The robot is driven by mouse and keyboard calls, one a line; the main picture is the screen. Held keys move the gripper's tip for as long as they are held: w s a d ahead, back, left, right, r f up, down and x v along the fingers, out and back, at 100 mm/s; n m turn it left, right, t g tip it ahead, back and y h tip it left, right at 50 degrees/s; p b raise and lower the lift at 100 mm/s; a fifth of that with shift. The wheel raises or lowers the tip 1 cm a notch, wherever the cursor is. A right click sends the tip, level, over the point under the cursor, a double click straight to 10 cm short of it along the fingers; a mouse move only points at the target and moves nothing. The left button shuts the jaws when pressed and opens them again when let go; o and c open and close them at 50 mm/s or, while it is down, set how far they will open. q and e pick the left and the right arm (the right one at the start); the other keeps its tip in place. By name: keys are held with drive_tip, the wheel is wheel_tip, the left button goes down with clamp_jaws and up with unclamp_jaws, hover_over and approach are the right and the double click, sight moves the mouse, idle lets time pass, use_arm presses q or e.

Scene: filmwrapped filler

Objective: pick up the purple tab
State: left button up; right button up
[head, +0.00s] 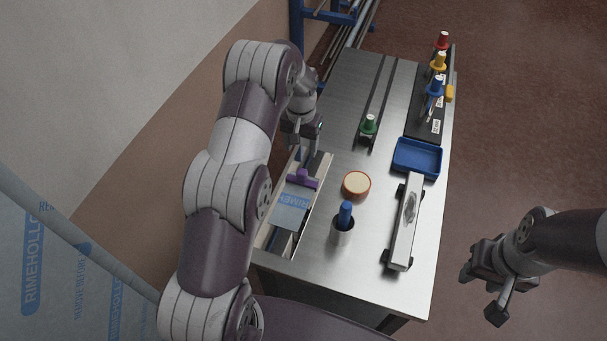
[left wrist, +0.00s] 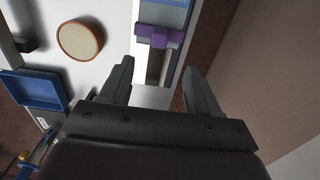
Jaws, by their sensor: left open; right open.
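The purple tab (head: 303,179) sits across the far end of a blue-and-white printed piece in a long narrow tray (head: 319,184) at the left side of the metal table. It also shows in the left wrist view (left wrist: 158,36), beyond my fingertips. My left gripper (head: 304,143) is open and empty, just past the tab on its far side and apart from it. In the left wrist view, its two fingers (left wrist: 160,80) are spread wide with the tray between and beyond them. My right gripper (head: 484,294) is open and empty, off the table's right edge.
On the table (head: 345,270) stand a round tan-topped container (head: 356,185), a cup (head: 342,233) with a blue handle, a silver bar fixture (head: 404,228) and a blue tray (head: 417,157). Coloured-handled tools (head: 435,87) stand at the back right. A wall rises close on the left.

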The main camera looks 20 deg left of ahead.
sight(302, 171)
use_arm(q)
drive_tip(key=f, duration=0.1)
drive_tip(key=s+f, duration=0.1)
drive_tip(key=f, duration=0.1)
drive_tip(key=shift+d+f+p, duration=0.15)
drive_tip(key=shift+d+p, duration=0.05)
drive_tip(key=shift+p, duration=0.1)
drive_tip(key=f, duration=0.2)
drive_tip(key=f+p, duration=0.1)
drive_tip(key=f, duration=0.5)
drive_tip(key=shift+w+p, duration=0.35)
drive_tip(key=shift+a+f, duration=0.1)
drive_tip(key=shift+f, duration=0.2)
use_arm(e)
drive_tip(key=r, duration=0.2)
drive_tip(key=shift+s+d+r, duration=0.2)
drive_tip(key=shift+s+r, duration=0.15)
drive_tip(key=shift+s, duration=0.05)
